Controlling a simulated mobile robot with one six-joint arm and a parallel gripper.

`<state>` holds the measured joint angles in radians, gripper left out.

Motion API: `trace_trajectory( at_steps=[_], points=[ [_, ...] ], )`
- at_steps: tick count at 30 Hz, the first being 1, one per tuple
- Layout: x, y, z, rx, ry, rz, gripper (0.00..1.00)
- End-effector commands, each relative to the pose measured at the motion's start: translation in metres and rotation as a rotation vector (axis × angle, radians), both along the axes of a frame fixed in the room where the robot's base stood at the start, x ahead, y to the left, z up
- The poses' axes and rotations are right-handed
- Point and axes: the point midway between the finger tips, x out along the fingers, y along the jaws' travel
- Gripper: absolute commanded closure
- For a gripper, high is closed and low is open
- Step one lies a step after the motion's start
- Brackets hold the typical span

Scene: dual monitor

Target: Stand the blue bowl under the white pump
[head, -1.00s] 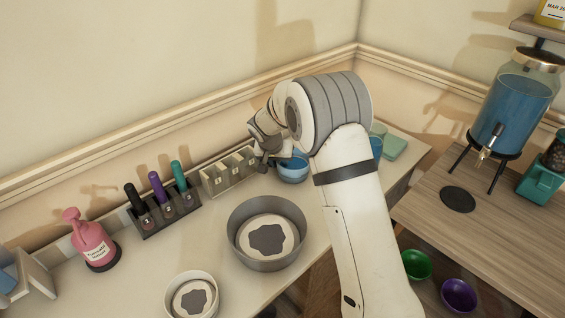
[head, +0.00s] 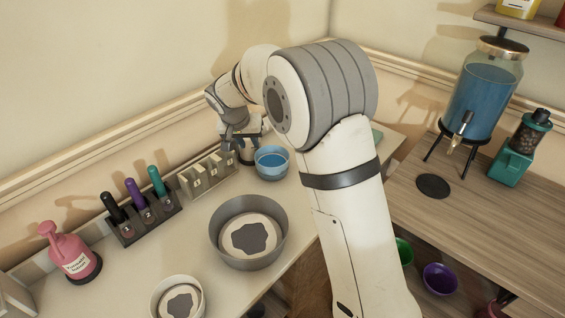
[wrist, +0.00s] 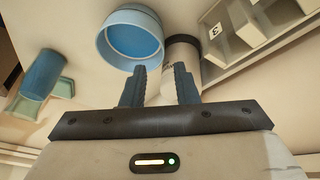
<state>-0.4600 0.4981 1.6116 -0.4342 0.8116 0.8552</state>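The blue bowl (head: 271,163) stands upright on the light counter, right of the numbered rack. It shows pale blue outside and darker blue inside, and appears in the wrist view (wrist: 133,38) ahead of the fingers. A white cylinder with a dark end (wrist: 183,56), possibly the white pump, stands beside the bowl in the wrist view, partly behind one finger; no spout is visible. In the head view my gripper mostly hides it. My gripper (wrist: 160,85) has its fingers apart, just short of the bowl and overlapping the cylinder in view. No grasp is visible.
A numbered rack (head: 207,174) stands close left of my gripper. A grey round pan (head: 281,238) is in front of the bowl. A pink pump bottle (head: 67,250) and marker rack (head: 141,222) are further left. A blue cup (wrist: 42,72) stands right of the bowl.

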Motion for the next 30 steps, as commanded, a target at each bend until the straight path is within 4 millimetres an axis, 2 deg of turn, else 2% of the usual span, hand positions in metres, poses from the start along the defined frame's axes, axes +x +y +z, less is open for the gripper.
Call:
trace_trajectory(
  at_steps=[5, 8, 11, 15, 21, 27, 30],
  points=[
    [-0.004, -0.006, 0.005, 0.001, 0.004, 0.0, 0.73],
    [-0.017, -0.026, 0.017, 0.002, 0.018, 0.001, 0.73],
    [-0.041, -0.056, 0.033, 0.005, 0.043, 0.006, 0.73],
    [-0.087, -0.1, 0.053, 0.017, 0.083, 0.022, 0.73],
    [-0.16, -0.151, 0.068, 0.043, 0.134, 0.049, 0.73],
    [-0.239, -0.186, 0.069, 0.078, 0.168, 0.084, 0.73],
    [-0.274, -0.196, 0.065, 0.097, 0.179, 0.102, 0.73]
  ],
)
